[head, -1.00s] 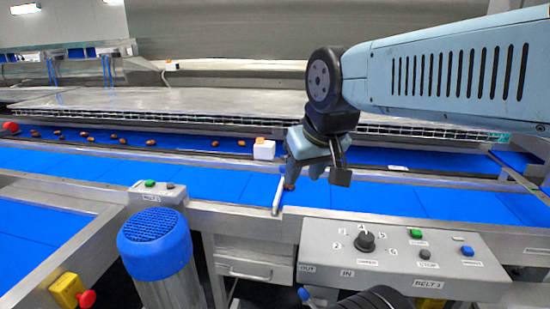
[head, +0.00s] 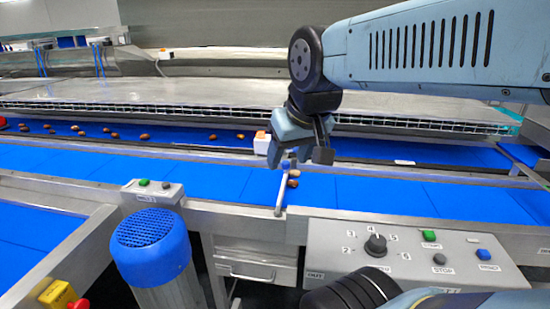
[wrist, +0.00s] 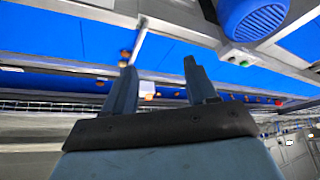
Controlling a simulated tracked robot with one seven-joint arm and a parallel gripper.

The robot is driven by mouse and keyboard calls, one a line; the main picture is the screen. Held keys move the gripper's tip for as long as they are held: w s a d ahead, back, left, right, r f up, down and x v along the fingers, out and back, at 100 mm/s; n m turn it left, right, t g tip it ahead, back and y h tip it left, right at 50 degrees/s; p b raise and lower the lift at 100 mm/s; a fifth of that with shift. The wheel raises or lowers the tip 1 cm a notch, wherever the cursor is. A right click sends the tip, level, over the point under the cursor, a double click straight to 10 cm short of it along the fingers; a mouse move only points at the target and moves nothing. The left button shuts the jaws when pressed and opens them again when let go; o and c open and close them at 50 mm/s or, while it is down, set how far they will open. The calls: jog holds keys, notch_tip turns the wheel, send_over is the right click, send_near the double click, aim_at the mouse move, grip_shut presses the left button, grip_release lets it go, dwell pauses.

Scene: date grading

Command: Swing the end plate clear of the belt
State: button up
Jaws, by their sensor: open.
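In the wrist view, my gripper's fingers (wrist: 158,70) are spread apart, and the plate (wrist: 141,42) shows as a pale bar beyond the left finger.
A control panel (head: 330,261) with a knob and buttons stands at the front right. A blue-topped motor (head: 151,244) and a small button box (head: 150,192) are at the left. A white block with an orange top (head: 262,142) stands behind the gripper. Several dates lie on the far belt.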

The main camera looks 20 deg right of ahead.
jog(key=w+d+r+m+g, duration=0.1)
jog(key=w+d, duration=0.2)
jog(key=w, duration=0.4)
jog(key=w+d+r+m+g, duration=0.1)
jog(key=w+d+g, duration=0.15)
jog(key=w, duration=0.45)
jog(key=m+g, duration=0.2)
send_near(286, 162)
notch_tip(286, 162, down, 9)
jog(key=shift+r, duration=0.15)
grip_shut()
dwell(0.4)
